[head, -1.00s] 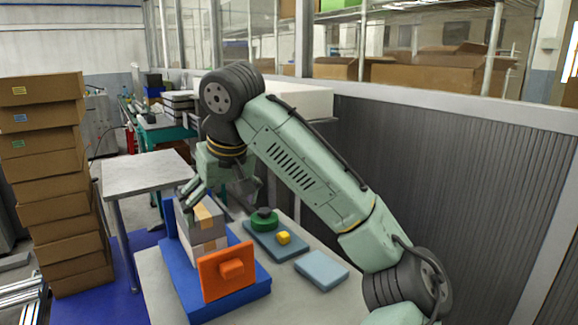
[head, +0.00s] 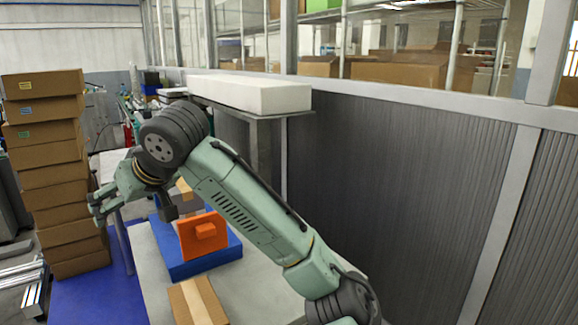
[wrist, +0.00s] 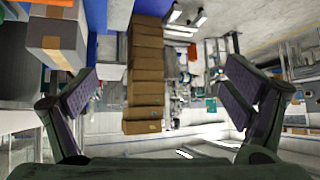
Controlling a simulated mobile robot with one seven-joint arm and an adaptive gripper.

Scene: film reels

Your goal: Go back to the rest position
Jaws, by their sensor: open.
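My gripper (head: 98,208) hangs to the left of the table in the head view, over the blue floor, clear of the items. In the wrist view my gripper (wrist: 160,85) has its two fingers wide apart with nothing between them. The orange plate with a knob (head: 203,236) stands upright on the blue base (head: 215,262) on the table. Grey blocks with a tan strip (head: 187,198) are behind it, partly hidden by my arm. A grey block with a tan strip also shows at the wrist view's upper left (wrist: 57,40).
A tall stack of cardboard boxes (head: 52,170) stands at the left; it also shows in the wrist view (wrist: 145,75). A taped cardboard box (head: 198,302) is at the table's front. A grey ribbed wall (head: 410,180) runs along the right. A long white block (head: 250,93) lies behind my arm.

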